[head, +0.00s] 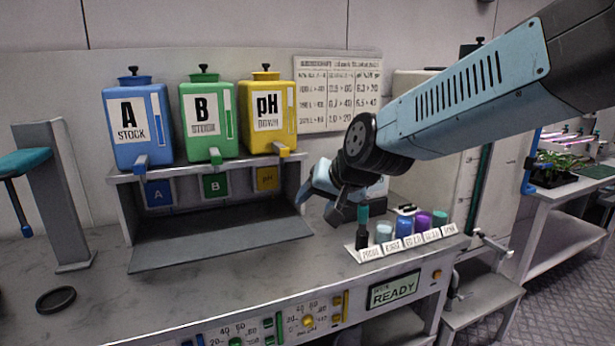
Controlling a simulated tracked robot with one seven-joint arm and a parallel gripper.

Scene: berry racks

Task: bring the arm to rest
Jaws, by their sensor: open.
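My arm (455,95) reaches in from the upper right and bends down at a dark joint over the bench. My gripper (319,207) hangs low above the bench, between the dosing stand and the row of small vials. It is open, and I see nothing between its fingers. Its far side is partly hidden by my wrist.
Blue (139,122), green (208,120) and yellow (267,115) tanks stand on the dosing stand (215,245). Several labelled vials (403,226) sit right of my gripper. A black ring (56,299) lies front left. A plant rack (570,190) stands right.

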